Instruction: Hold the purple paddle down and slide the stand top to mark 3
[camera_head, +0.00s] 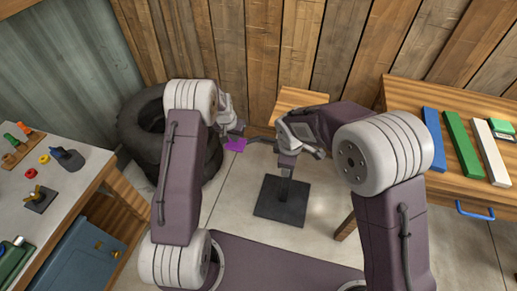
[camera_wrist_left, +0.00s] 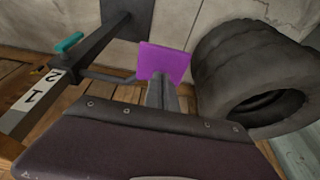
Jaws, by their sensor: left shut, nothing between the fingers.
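The purple paddle (camera_head: 235,145) sticks out to the left of the stand on a thin dark rod; in the left wrist view the paddle (camera_wrist_left: 163,62) is a flat square. My left gripper (camera_head: 238,128) is shut and empty, its fingertips at the paddle; I cannot tell whether they touch it. The stand has a wooden top (camera_head: 302,97) and a dark square base (camera_head: 282,201). In the left wrist view its dark post carries a white scale (camera_wrist_left: 36,90) showing 2 and 1, and a teal handle (camera_wrist_left: 69,42). Mark 3 is not visible. My right gripper (camera_head: 308,150) is at the post, partly hidden by its arm.
Stacked black tyres (camera_head: 140,130) stand close behind my left arm. A workbench (camera_head: 75,185) with small parts is at the left. A wooden table (camera_head: 460,185) with blue, green and white bars is at the right. A plank wall closes the back.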

